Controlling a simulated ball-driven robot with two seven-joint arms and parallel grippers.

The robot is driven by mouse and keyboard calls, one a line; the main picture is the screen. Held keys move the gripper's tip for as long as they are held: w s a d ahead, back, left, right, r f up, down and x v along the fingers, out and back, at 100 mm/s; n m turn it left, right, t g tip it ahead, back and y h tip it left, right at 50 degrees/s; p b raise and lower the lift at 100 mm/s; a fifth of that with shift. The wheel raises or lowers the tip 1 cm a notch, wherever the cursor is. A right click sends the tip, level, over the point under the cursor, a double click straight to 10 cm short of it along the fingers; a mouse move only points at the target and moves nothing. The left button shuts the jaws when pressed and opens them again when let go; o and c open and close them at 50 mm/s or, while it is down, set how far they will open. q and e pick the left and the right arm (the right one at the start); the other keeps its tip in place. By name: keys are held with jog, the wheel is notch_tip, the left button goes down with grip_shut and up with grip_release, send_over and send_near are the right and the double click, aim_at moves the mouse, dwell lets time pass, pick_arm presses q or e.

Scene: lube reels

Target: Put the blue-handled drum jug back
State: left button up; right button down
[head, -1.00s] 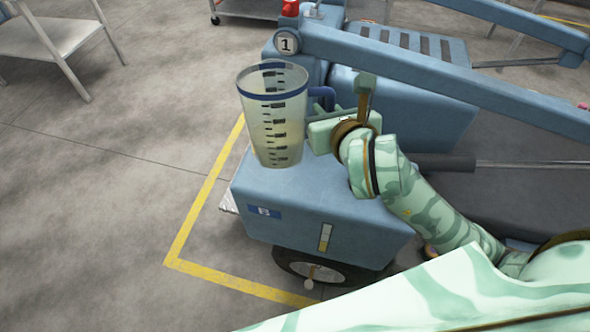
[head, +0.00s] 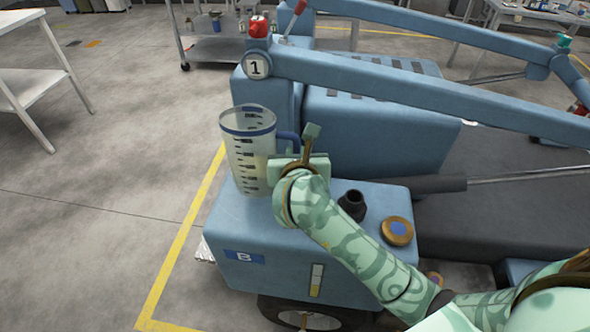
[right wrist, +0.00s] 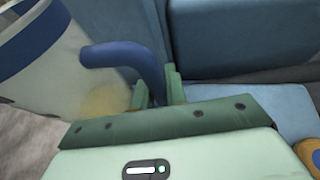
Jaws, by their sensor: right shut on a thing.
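The drum jug (head: 247,160) is a clear measuring jug with dark scale marks, a blue rim band and a blue handle (head: 288,138). It is upright over the left part of the blue tank marked B (head: 262,225); I cannot tell whether its base touches the tank top. My right gripper (head: 302,150) is shut on the jug's handle, on the jug's right side. In the right wrist view the blue handle (right wrist: 125,57) runs down between the fingers (right wrist: 157,90), with the jug wall (right wrist: 40,60) at left. The left gripper is not in view.
On the tank top, a black filler neck (head: 352,205) and a round brown cap with a blue centre (head: 397,230) lie right of my gripper. A blue beam (head: 420,90) with a number 1 disc crosses behind. A shelf cart (head: 215,48) and a table (head: 35,75) stand farther back.

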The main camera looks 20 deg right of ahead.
jog(key=f, duration=0.1)
jog(key=w+f+b, duration=0.1)
jog(key=f, duration=0.1)
jog(key=d+f, duration=0.1)
jog(key=shift+w+f+b, duration=0.2)
jog(key=shift+f+b, duration=0.15)
jog(key=shift+b, duration=0.05)
jog(key=c, duration=1.8)
grip_release()
jog(key=shift+f, duration=0.25)
jog(key=shift+c, duration=0.2)
jog(key=o, duration=0.4)
jog(key=shift+r, duration=0.1)
